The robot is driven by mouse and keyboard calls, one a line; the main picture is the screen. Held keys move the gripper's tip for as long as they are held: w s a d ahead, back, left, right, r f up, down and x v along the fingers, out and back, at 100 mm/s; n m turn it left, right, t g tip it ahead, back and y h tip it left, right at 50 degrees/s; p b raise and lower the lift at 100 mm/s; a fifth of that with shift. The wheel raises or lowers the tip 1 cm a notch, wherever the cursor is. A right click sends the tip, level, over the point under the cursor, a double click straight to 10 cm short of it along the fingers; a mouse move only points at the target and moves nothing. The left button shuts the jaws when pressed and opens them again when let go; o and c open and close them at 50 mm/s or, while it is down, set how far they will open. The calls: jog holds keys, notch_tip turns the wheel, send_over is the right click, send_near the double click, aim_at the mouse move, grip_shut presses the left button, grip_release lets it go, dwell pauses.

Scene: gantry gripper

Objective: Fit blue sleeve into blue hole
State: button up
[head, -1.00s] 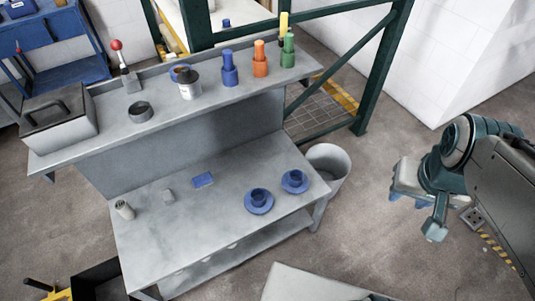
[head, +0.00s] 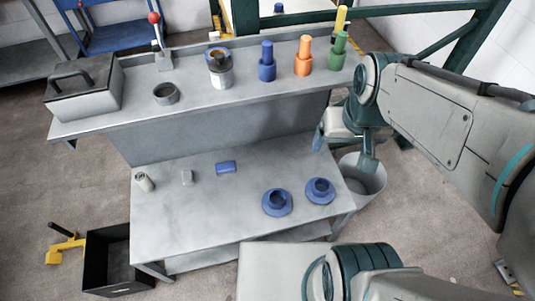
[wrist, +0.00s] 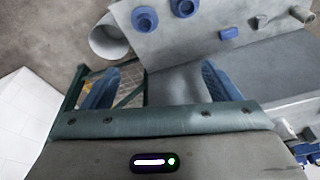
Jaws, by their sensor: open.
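A short blue cylinder (head: 226,167), which looks like the sleeve, lies on its side on the lower bench top; it also shows in the wrist view (wrist: 229,33). Two blue flanged pieces with round raised centres, a left one (head: 277,202) and a right one (head: 319,191), sit near the bench's front right. I cannot tell which holds the blue hole. My gripper (head: 343,148) is open and empty, over the bench's right end near the bin. In the wrist view, its blue fingers (wrist: 160,88) are spread wide with nothing between them.
The upper shelf (head: 130,118) holds blue (head: 267,66), orange (head: 303,60) and green (head: 338,55) stepped pegs, a can (head: 220,72) and a grey box (head: 85,92). A grey bin (head: 370,185) stands at the bench's right. The lower bench's left front is clear.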

jog(key=w+a+f+n+g+y+b, duration=0.1)
jog(key=w+a+f+b, duration=0.15)
jog(key=f, duration=0.35)
jog(key=w+a+f+b, duration=0.2)
jog(key=f+b, duration=0.1)
jog(key=f, duration=0.2)
jog(key=n+g+h+b, duration=0.1)
jog(key=n+g+b, duration=0.1)
jog(key=b, duration=0.9)
send_over(277, 201)
jog(key=s, duration=0.1)
notch_tip(277, 201, down, 32)
jog(key=shift+a+r, duration=0.15)
jog(key=f+b, duration=0.1)
jog(key=f, duration=0.3)
jog(key=f+b, duration=0.1)
jog(key=shift+w+f+b, duration=0.3)
jog(key=shift+w+f, duration=0.1)
jog(key=shift+r, duration=0.1)
jog(key=c, duration=1.2)
